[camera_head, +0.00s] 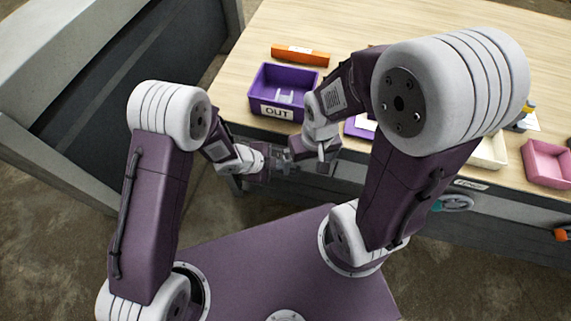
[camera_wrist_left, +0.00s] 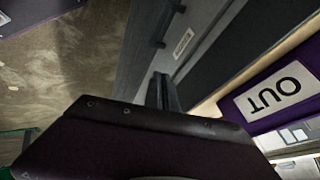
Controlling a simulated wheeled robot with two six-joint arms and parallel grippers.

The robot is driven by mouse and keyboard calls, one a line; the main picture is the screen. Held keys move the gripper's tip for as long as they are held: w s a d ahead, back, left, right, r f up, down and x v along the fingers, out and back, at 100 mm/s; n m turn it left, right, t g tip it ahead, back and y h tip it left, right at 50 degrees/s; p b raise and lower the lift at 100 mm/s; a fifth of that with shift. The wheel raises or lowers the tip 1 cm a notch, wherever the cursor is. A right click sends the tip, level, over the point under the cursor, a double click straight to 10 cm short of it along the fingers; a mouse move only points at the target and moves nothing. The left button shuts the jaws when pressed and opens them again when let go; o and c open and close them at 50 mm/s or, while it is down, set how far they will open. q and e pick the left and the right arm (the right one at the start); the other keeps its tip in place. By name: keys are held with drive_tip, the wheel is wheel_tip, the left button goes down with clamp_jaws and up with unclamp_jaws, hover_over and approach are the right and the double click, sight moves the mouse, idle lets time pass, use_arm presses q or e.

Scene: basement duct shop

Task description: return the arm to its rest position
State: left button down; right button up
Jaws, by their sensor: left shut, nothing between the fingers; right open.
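My left arm comes in from the left, and its gripper (camera_head: 280,163) is in front of the workbench's near edge, below the purple OUT bin (camera_head: 258,92). In the left wrist view its fingers (camera_wrist_left: 162,92) are together with nothing between them. My right arm bends over the bench, and its gripper (camera_head: 323,155) hangs close to the right of the left one, open and empty. The right arm's links hide part of the bench top.
The wooden workbench (camera_head: 330,22) holds an orange block (camera_head: 300,55), a cream bin (camera_head: 490,152) and a pink bin (camera_head: 548,162). A large grey cabinet-like structure (camera_head: 140,70) stands at the left. The OUT label also shows in the left wrist view (camera_wrist_left: 272,95).

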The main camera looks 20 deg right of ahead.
use_arm(q)
drive_tip(key=shift+v, duration=0.75)
